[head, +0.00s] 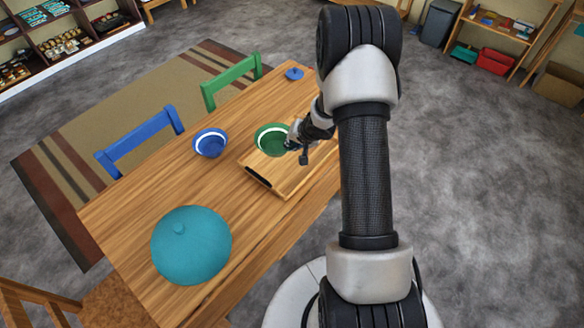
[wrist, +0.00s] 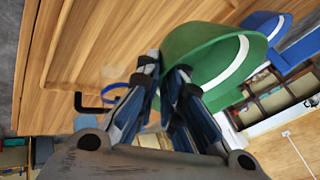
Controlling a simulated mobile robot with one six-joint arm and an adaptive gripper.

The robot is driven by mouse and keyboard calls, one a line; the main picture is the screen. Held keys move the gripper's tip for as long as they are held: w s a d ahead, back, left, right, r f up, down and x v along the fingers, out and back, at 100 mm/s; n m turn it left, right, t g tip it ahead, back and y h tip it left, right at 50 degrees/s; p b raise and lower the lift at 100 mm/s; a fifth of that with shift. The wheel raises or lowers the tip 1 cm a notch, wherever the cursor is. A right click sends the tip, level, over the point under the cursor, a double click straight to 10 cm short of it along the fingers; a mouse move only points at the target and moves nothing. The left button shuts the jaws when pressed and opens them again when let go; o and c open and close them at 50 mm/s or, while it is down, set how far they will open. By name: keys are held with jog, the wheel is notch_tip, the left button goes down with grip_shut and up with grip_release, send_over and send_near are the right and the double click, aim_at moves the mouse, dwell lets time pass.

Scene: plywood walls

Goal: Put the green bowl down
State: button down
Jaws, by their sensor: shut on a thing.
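The green bowl (head: 268,135), with a white band, shows in the head view at the far end of the wooden board (head: 285,182). My gripper (head: 293,144) is at the bowl's right side. The board's black handle (wrist: 92,102) shows left of the fingers. I cannot tell whether the bowl touches the board or hangs just above it.
A blue bowl (head: 209,143) stands left of the board on the wooden table (head: 150,190). A large teal domed thing (head: 192,246) is at the near end, and a small blue item (head: 294,74) at the far end. Blue (head: 142,140) and green (head: 232,82) chairs line the left side.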

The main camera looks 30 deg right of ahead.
notch_tip(320, 180, down, 10)
jog(key=b, duration=0.4)
jog(key=shift+r+b, duration=0.1)
jog(key=shift+b, duration=0.25)
jog(key=c, duration=1.7)
grip_release()
